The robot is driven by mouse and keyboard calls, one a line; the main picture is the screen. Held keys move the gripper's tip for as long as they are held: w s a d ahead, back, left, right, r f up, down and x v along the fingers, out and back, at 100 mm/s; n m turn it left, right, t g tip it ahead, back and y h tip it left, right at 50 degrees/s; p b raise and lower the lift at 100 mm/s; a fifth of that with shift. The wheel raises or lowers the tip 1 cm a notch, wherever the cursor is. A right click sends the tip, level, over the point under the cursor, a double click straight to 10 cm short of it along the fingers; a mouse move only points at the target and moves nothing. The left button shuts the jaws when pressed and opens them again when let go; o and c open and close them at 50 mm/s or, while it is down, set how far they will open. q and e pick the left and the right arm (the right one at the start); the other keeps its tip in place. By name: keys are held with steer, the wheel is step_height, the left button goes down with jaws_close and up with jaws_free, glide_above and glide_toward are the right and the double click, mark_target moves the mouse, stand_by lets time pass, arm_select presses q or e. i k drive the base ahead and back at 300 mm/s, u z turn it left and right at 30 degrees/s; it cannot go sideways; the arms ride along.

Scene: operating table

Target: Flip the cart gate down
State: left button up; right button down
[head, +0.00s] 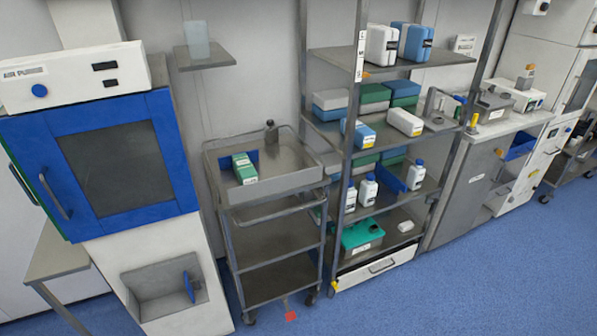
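The metal cart (268,243) stands on the blue floor in the middle left of the head view, between the blue-framed cabinet and the shelf rack. Its top is a walled tray. A plain grey front panel (278,188), which looks like the gate, stands upright along the tray's near side. A bar handle (275,214) runs just below it. A green and white box (244,168) and a dark bottle (270,133) are in the tray. Any latch on the panel is too small to tell. Neither of my grippers is in view.
The cabinet with a blue door (120,160) stands close to the cart's left. The shelf rack (345,185) with boxes and bottles stands close to its right. A small red piece (290,316) shows low in front of the cart. Blue floor (440,295) is clear at front right.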

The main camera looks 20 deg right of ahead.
mark_target(248, 192)
steer(key=z, duration=1.6)
steer(key=i, duration=1.15)
steer(key=u, duration=2.9)
